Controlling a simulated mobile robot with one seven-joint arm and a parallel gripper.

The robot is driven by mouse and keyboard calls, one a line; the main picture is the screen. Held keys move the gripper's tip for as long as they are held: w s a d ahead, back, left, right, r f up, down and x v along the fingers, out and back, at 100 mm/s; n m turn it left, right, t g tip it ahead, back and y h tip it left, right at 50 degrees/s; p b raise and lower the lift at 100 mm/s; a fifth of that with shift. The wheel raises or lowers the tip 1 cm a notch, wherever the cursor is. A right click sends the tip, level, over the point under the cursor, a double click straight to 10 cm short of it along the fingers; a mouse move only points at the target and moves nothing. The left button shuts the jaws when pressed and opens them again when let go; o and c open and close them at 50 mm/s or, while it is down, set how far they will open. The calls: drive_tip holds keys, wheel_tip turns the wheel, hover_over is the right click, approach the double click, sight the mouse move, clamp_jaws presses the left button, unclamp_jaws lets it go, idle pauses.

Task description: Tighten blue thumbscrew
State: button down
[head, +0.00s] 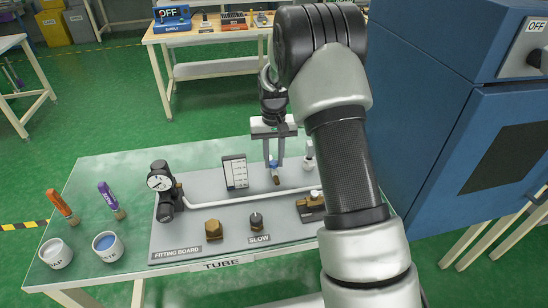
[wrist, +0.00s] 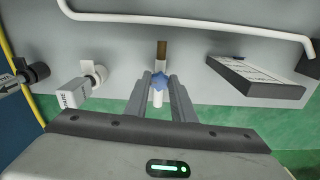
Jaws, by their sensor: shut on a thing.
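A white scale card (head: 234,172) stands left of the thumbscrew; a white tagged fitting (wrist: 75,92) is on its other side. A white tube (head: 245,198) crosses the board in front. A black gauge (head: 160,182) stands at left. A blue cabinet (head: 465,130) closes off the right.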

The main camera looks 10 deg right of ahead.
sight(272, 163)
drive_tip(key=m+p, duration=0.1)
drive_tip(key=m, duration=0.4)
drive_tip(key=shift+a+m, duration=0.15)
drive_tip(key=shift+m, duration=0.15)
drive_tip(key=shift+m+p, duration=0.35)
drive_tip(key=shift+m, duration=1.85)
drive_tip(key=c, duration=1.5)
unclamp_jaws()
drive_tip(key=shift+w+r, duration=0.1)
wheel_tip(272, 163, up, 17)
drive_tip(key=shift+r+p, duration=0.1)
drive_tip(key=shift+p, duration=0.65)
